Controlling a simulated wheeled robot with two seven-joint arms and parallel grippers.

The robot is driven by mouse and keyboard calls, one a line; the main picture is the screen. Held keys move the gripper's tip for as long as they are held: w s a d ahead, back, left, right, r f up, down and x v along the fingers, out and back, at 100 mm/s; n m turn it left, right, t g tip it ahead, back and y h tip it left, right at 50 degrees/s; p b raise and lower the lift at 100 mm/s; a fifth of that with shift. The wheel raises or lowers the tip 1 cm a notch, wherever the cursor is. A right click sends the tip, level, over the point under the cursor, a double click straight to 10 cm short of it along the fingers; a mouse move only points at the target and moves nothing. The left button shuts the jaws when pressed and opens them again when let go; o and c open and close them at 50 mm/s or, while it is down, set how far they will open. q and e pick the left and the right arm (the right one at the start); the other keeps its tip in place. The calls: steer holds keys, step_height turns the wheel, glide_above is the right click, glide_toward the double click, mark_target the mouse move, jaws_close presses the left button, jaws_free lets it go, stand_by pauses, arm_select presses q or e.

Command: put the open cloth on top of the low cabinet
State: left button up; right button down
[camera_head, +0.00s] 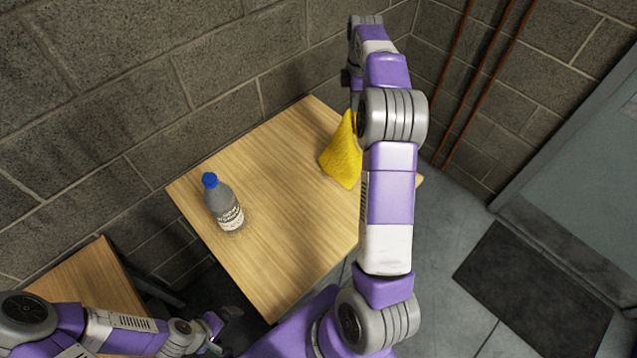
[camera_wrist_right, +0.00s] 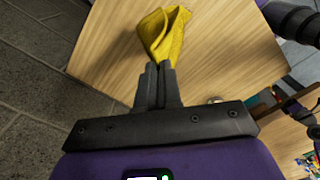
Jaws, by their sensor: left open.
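The yellow cloth (camera_head: 342,155) hangs bunched over the far right part of a wooden top, partly hidden by my right arm in the head view. In the right wrist view the folded cloth (camera_wrist_right: 165,37) extends from the tips of my right gripper (camera_wrist_right: 159,72), whose fingers are close together on it. I cannot tell whether its lower end touches the wood. The right gripper is hidden in the head view. My left gripper (camera_head: 228,327) is open and empty at the bottom, below the wooden top. I cannot tell which piece is the low cabinet.
A clear bottle with a blue cap (camera_head: 223,203) stands on the left of the wooden top (camera_head: 275,235). Another wooden surface (camera_head: 85,290) is at lower left. Block walls stand behind. A dark mat (camera_head: 535,290) lies on the floor at right. The top's middle is clear.

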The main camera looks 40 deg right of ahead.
steer(key=d+m, duration=0.4)
steer(key=d, duration=0.3)
steer(key=w+a+f, duration=0.1)
steer(key=a+f, duration=0.8)
steer(key=a, duration=0.2)
steer(key=w+a+f, duration=0.1)
steer(key=a+f, duration=0.8)
steer(key=a, duration=0.1)
steer(key=w+a+f, duration=0.1)
steer(key=a+f, duration=0.8)
steer(key=a, duration=0.2)
steer(key=shift+w+a, duration=0.2)
steer(key=shift+a, duration=0.15)
steer(key=c, duration=0.9)
jaws_free()
steer(key=shift+r, duration=0.1)
steer(key=shift+r, duration=0.1)
